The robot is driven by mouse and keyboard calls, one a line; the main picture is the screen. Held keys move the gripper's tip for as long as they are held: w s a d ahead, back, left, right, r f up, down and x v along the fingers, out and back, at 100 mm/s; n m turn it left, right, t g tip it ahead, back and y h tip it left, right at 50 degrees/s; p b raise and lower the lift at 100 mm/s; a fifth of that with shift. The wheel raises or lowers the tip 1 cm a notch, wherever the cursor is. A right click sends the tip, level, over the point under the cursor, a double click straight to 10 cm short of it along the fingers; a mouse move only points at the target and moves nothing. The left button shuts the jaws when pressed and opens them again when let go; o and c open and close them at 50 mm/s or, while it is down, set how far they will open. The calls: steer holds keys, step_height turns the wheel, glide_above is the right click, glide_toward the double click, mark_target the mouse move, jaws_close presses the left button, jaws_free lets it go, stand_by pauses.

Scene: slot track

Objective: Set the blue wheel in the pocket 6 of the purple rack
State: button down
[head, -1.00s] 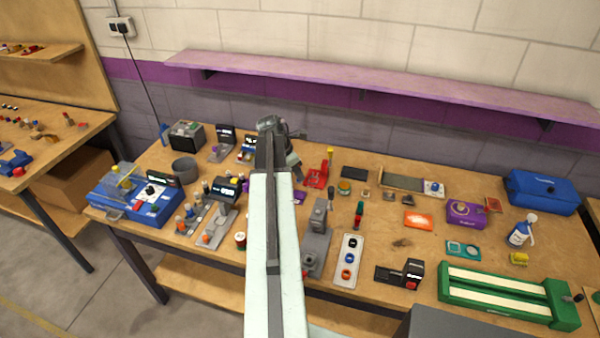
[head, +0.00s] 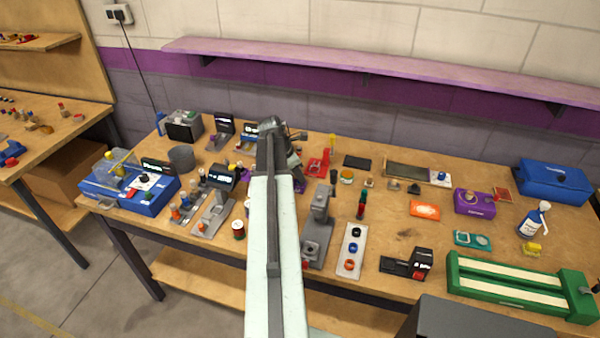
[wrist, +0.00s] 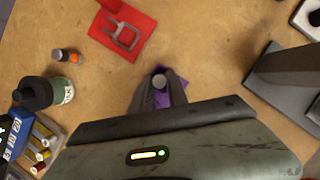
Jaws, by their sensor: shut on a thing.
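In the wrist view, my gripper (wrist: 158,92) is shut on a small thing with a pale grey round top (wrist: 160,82). The fingers hide its sides, and I cannot tell whether it is the blue wheel. A purple piece (wrist: 178,97) shows under and beside the fingers; it may be part of the purple rack, but no pockets or numbers can be made out. In the head view, my arm hides most of this spot, and a bit of purple (head: 300,187) shows at its right edge. A blue ring (head: 353,247) lies on a white plate (head: 346,270) between a black and an orange ring.
A red fixture (wrist: 122,35) lies beyond the fingers. A dark-capped bottle (wrist: 62,90) stands left, and a grey stand (wrist: 285,75) right. The bench is crowded.

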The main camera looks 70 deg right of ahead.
steer(key=shift+f, duration=0.25)
stand_by(0.5)
steer(key=c, duration=1.2)
jaws_free()
steer(key=p+v, duration=0.7)
steer(key=v, duration=0.1)
steer(key=shift+f, duration=0.1)
